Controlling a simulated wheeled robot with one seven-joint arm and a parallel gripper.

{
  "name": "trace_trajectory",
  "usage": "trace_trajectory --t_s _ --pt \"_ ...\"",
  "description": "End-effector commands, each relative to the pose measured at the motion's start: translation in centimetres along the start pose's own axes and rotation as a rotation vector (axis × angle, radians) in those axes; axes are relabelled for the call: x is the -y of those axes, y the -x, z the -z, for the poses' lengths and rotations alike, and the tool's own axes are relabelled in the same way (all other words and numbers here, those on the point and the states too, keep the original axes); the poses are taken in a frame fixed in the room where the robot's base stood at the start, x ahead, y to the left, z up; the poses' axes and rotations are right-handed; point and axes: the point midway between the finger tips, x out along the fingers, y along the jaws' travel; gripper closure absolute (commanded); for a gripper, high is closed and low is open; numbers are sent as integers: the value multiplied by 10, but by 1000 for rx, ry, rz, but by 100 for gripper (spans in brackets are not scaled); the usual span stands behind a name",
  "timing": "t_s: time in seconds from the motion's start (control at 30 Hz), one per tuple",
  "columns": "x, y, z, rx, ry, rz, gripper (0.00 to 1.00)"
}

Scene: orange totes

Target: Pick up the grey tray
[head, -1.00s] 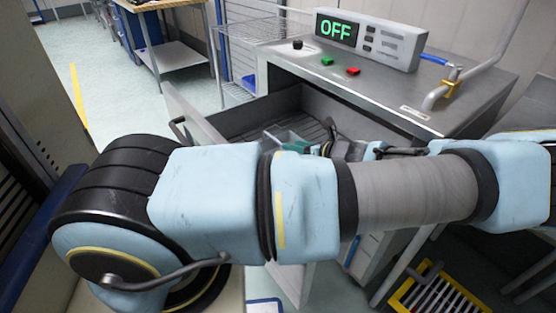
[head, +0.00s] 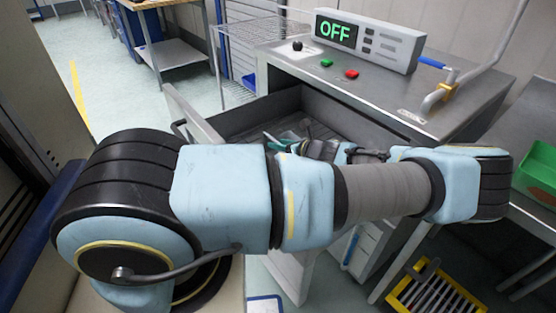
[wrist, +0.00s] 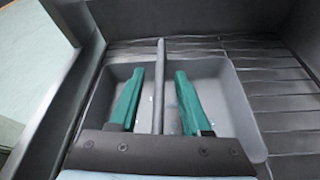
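The grey tray (wrist: 226,98) lies inside the open drawer (wrist: 285,72), on its ribbed floor. A thin upright grey bar or divider (wrist: 159,70) runs along the tray's middle. My gripper (wrist: 158,76) has two green fingers, spread apart, one on each side of this bar, with gaps between. The fingers reach over the tray; their exact depth is hard to tell. In the head view my gripper (head: 283,138) is down in the drawer, partly hidden by my arm, and the tray is mostly hidden there.
The drawer's front panel (head: 193,113) stands out at the left. Above is a metal worktop (head: 440,95) with an "OFF" display box (head: 370,38). A green bin (head: 538,172) sits at the right, and a yellow crate (head: 437,290) stands low at the right.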

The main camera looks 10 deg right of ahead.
Motion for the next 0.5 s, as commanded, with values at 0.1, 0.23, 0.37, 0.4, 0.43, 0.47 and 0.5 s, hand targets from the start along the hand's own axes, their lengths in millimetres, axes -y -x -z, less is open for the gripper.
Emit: trace_trajectory --t_s 0.1,0.23,0.37,0.4,0.43,0.47,0.5 --pt "0 0 0 0 0 0 67" --pt "0 0 0 0 0 0 82" --pt "0 0 0 0 0 0 96" --pt "0 0 0 0 0 0 100" --pt "0 0 0 0 0 0 100" --pt "0 0 0 0 0 0 100" --pt "0 0 0 0 0 0 100"
